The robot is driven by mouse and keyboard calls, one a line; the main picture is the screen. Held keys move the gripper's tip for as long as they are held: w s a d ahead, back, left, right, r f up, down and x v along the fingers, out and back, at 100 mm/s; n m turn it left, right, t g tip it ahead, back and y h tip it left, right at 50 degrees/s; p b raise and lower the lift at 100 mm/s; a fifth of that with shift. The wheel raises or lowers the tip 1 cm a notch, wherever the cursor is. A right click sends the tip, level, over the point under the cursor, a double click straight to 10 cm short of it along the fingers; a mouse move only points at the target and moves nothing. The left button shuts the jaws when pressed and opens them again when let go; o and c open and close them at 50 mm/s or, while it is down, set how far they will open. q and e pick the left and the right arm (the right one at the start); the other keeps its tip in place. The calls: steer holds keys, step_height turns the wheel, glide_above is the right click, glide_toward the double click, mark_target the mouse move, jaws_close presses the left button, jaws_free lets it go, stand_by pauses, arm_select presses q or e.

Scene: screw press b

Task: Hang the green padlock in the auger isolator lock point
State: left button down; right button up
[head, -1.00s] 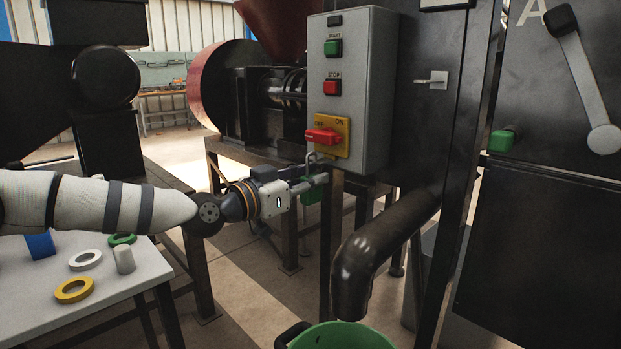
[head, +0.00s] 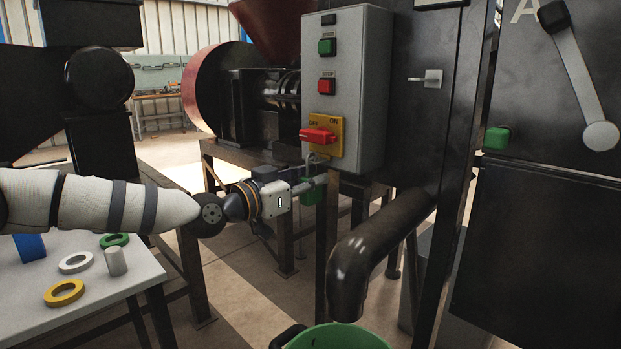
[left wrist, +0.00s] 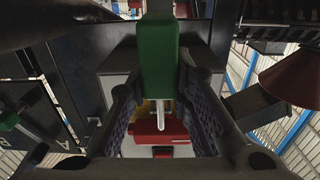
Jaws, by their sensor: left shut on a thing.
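The green padlock (head: 312,191) hangs upright with its shackle up, just below the yellow-plated isolator (head: 337,145). The isolator's red handle (head: 318,135) points toward OFF. My left gripper (head: 316,184) is shut on the padlock's body. In the left wrist view the padlock (left wrist: 158,60) is between the fingers, with its metal shackle (left wrist: 161,113) toward the red handle (left wrist: 160,131). The shackle top is at the isolator's lower edge; I cannot tell whether it passes through the lock point. My right gripper is not in view.
The grey control box (head: 360,80) carries the isolator. A dark bent pipe (head: 350,262) and a green bucket (head: 340,338) are below right. A table (head: 100,285) at left holds several rings and a grey cylinder (head: 116,262). A green knob (head: 496,138) is on the right cabinet.

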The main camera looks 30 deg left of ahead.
arm_select(q)
steer(key=shift+f, duration=0.4)
steer(key=shift+r, duration=0.15)
steer(key=c, duration=1.4)
jaws_free()
steer(key=shift+o, duration=0.2)
steer(key=v, duration=1.2)
